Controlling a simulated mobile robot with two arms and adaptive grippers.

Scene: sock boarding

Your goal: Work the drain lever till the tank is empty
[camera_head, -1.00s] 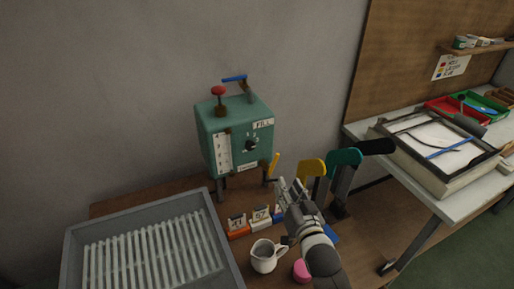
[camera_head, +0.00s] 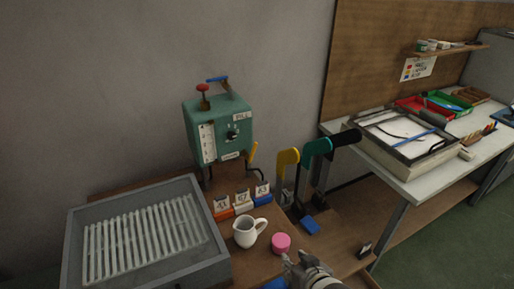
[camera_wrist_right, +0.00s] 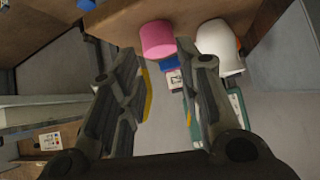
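The green tank (camera_head: 219,128) labelled FILL stands on legs at the back of the brown bench. The level inside is too small to tell. My right gripper (camera_head: 298,264) is at the bottom of the head view, well apart from the tank. In the wrist view its fingers (camera_wrist_right: 165,72) are spread and empty. My left gripper is out of view.
A white jug (camera_head: 246,232) and a pink cylinder (camera_head: 281,243) stand near my right gripper. Small numbered cards (camera_head: 243,198) stand behind them. A grey ribbed tray (camera_head: 75,240) is at left. Yellow (camera_head: 287,157) and teal (camera_head: 314,148) boards stand right of the tank.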

